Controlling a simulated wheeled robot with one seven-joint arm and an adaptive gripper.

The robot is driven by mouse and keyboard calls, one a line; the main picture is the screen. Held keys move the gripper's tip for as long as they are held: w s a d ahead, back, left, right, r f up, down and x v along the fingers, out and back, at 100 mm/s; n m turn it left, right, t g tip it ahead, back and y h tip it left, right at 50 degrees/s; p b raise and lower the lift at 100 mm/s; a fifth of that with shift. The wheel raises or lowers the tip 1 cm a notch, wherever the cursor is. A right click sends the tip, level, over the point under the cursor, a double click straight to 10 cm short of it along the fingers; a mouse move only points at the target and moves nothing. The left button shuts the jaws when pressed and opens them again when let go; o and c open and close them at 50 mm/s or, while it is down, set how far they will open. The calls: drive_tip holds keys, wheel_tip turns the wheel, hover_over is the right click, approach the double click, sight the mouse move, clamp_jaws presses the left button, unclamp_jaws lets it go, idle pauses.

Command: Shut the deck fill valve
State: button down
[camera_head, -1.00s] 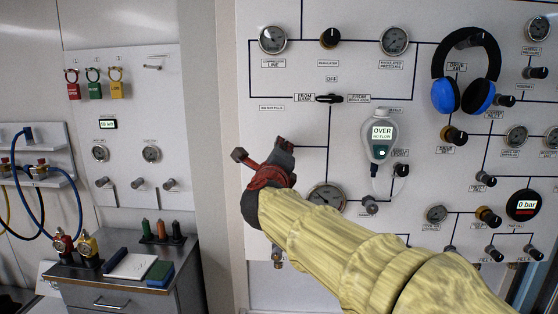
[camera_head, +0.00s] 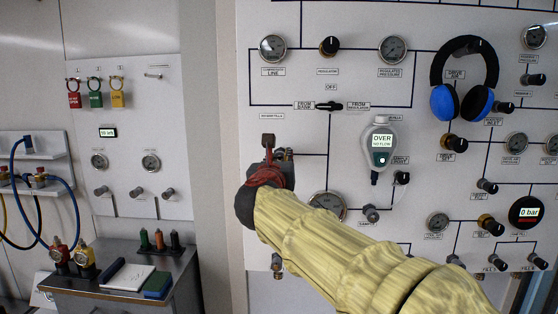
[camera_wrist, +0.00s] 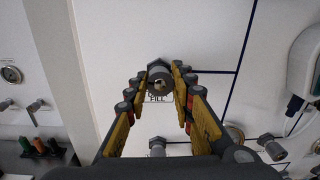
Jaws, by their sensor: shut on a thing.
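A small grey valve (camera_wrist: 158,68) sticks out of the white panel, between my fingertips in the wrist view. The label under it ends in "FILL"; its first part is hidden, so I cannot read the whole name. My gripper (camera_wrist: 160,80) is shut on this valve, with one yellow-and-black finger on each side. In the head view my gripper (camera_head: 283,156) is against the left part of the panel, below the selector, and the gripper and arm hide the valve. The valve's exact handle angle is hard to tell.
A handheld meter (camera_head: 381,146) reading "OVER NO FLOW" hangs right of my gripper. A gauge (camera_head: 327,204) lies close below right, partly behind my arm. Blue headphones (camera_head: 464,78) hang at upper right. Another grey knob (camera_wrist: 158,146) sits below the held valve.

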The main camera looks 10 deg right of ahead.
drive_tip(key=m, duration=0.3)
drive_tip(key=shift+f+m, duration=0.15)
drive_tip(key=shift+m, duration=0.25)
drive_tip(key=shift+f+m+g+y, duration=0.15)
drive_tip(key=shift+m+y, duration=0.1)
drive_tip(key=shift+m, duration=2.65)
drive_tip(key=shift+m+g+y, duration=0.15)
drive_tip(key=shift+m+y, duration=0.1)
drive_tip(key=shift+m, duration=2.65)
drive_tip(key=c, duration=1.9)
unclamp_jaws()
drive_tip(key=o, duration=0.4)
drive_tip(key=shift+r, duration=0.2)
